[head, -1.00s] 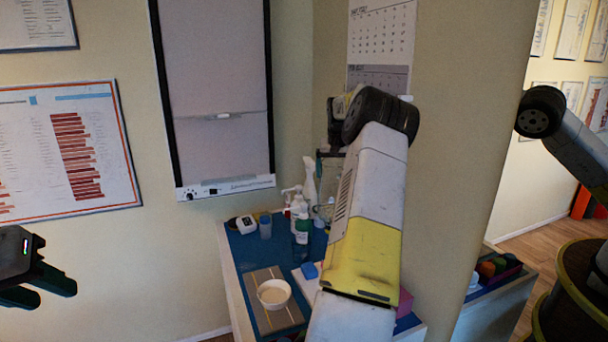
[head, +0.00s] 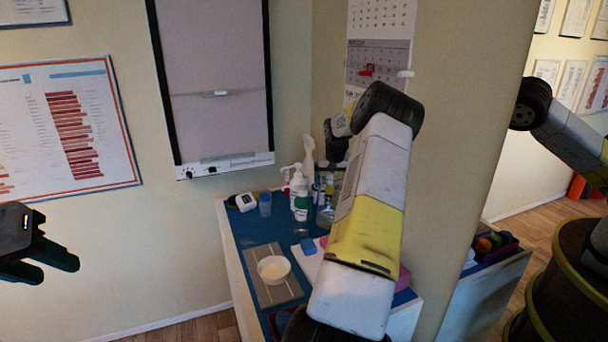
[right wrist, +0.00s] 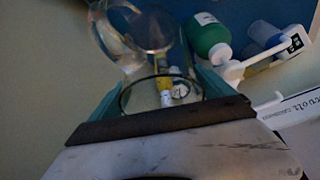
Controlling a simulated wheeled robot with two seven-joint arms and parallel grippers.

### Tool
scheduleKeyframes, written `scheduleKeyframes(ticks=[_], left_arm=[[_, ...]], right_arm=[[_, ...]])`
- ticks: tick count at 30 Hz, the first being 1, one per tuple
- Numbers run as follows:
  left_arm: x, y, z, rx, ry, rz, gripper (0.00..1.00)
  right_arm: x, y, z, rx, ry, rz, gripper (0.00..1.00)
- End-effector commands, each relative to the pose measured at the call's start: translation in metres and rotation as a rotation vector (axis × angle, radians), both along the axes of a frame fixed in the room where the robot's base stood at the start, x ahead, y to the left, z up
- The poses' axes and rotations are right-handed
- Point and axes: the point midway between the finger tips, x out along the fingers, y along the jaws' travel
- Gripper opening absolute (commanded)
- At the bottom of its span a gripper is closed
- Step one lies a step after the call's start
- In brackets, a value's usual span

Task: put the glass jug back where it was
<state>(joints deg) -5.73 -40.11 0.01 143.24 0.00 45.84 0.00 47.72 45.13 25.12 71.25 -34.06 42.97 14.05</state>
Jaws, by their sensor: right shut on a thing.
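The clear glass jug (right wrist: 152,62) is in my right gripper (right wrist: 160,88). The right wrist view shows its round rim near the jaws and a curved glass part at the upper left. The green fingers are on either side of the jug, shut on it. In the head view the right arm hides most of the gripper and jug, above the back of the blue-topped table (head: 237,218). I cannot tell whether the jug touches the table. My left gripper (head: 57,268) is open and empty, at the far left in front of the wall.
A white bowl (head: 273,269) is on a grey mat (head: 262,292) in front.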

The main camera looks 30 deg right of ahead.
Motion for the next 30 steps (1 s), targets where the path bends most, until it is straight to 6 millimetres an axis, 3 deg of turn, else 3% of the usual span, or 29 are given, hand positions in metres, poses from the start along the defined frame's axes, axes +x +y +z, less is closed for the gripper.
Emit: scheduleKeyframes(ticks=[9,10,11,22,30], left_arm=[[0.000,0.000,0.000,0.000,0.000,0.000,0.36],[0.000,0.000,0.000,0.000,0.000,0.000,0.36],[0.000,0.000,0.000,0.000,0.000,0.000,0.36],[0.000,0.000,0.000,0.000,0.000,0.000,0.36],[0.000,0.000,0.000,0.000,0.000,0.000,0.36]], right_arm=[[0.002,-0.001,0.002,-0.003,-0.006,0.000,0.19],[0.000,0.000,-0.001,-0.001,-0.002,-0.001,0.94],[0.000,0.000,-0.001,-0.001,-0.002,-0.001,0.99],[-0.001,0.000,0.008,-0.002,-0.003,-0.001,1.00],[-0.019,0.009,0.058,-0.005,-0.004,-0.002,1.00]])
